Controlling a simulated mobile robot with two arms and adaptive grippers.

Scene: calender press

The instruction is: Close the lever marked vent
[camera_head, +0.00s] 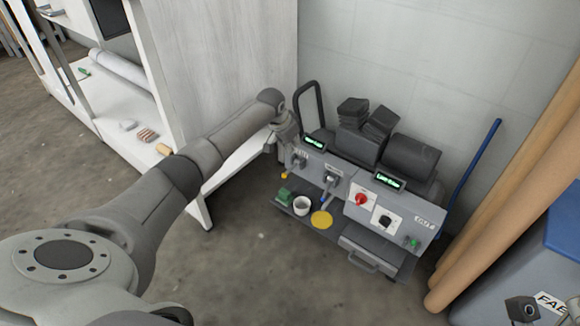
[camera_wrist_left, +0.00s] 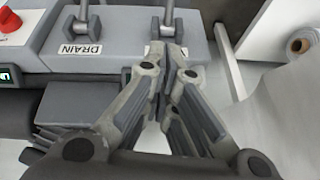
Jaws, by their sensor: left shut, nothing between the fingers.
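The left lever (camera_head: 298,160) sits at the left end of the grey press panel, with a yellow tip low beside it. It also shows in the left wrist view as a metal lever (camera_wrist_left: 167,15) on a bracket; its label is mostly hidden behind my fingers, so I cannot read it. Beside it is a similar lever (camera_wrist_left: 84,12) marked DRAIN, also in the head view (camera_head: 330,180). My left gripper (camera_wrist_left: 168,62) is shut and empty, its fingertips close in front of the covered label; contact is unclear. In the head view my left gripper (camera_head: 286,132) is above the panel's left end.
A red knob (camera_head: 361,200) and black switch (camera_head: 384,220) are on the panel's right. A white cup (camera_head: 301,206), green block (camera_head: 284,196) and yellow disc (camera_head: 321,220) lie below. A white cabinet (camera_head: 225,70) stands left; brown rolls (camera_head: 500,205) lean right.

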